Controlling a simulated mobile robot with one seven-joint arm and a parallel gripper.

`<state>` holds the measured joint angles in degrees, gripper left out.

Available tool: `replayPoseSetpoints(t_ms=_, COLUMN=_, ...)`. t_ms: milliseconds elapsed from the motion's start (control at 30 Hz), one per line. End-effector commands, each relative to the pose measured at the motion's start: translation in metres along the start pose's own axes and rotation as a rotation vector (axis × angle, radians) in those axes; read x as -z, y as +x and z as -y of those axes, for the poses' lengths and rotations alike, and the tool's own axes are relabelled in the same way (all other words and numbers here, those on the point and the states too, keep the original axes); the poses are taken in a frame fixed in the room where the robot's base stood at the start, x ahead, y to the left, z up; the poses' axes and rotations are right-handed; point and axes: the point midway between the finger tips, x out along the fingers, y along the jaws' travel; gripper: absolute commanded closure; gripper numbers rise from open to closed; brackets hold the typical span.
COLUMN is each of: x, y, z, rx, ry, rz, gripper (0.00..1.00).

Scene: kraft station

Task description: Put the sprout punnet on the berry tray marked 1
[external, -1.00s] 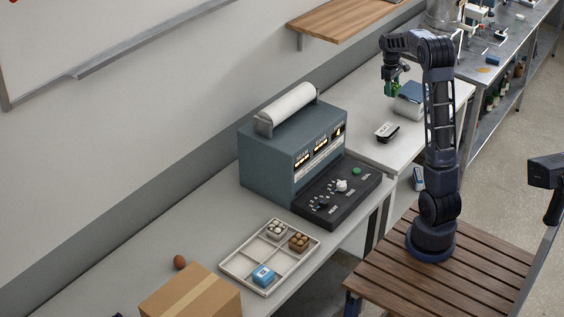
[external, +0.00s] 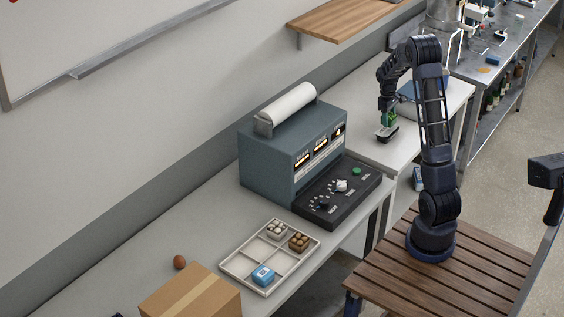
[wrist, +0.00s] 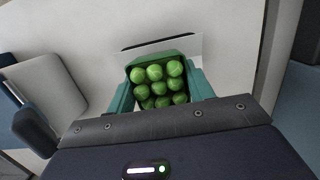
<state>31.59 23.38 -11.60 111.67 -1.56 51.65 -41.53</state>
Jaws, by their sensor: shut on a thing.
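The sprout punnet is a small green box filled with round green sprouts, between the fingers in the wrist view (wrist: 158,90). It also shows in the external view (external: 389,119). My gripper (external: 388,112) is shut on it; its teal fingers flank the punnet in the wrist view. The berry tray is a small dark tray with a white label (external: 386,135), directly under the punnet on the light table. Its dark edge and white part show behind the punnet in the wrist view (wrist: 185,46). The label is mostly hidden, and I cannot tell whether punnet and tray touch.
A blue-topped pale box (external: 408,88) stands behind my gripper, partly hidden by the arm. A grey-green machine with a control panel (external: 300,150) stands left of the tray. A divided tray (external: 240,266) with small boxes lies farther left.

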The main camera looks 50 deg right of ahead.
Motion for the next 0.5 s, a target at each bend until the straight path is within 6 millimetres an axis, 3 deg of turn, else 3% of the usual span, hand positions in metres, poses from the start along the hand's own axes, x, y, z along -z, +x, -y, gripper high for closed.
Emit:
replayPoseSetpoints(t_ms=200, x=0.004, y=0.029, z=0.001, rx=0.002, ry=0.000, rz=0.002, gripper=0.70)
replayPoseSetpoints(t_ms=500, x=0.004, y=0.030, z=0.000, rx=0.001, ry=0.000, rz=0.001, gripper=0.70)
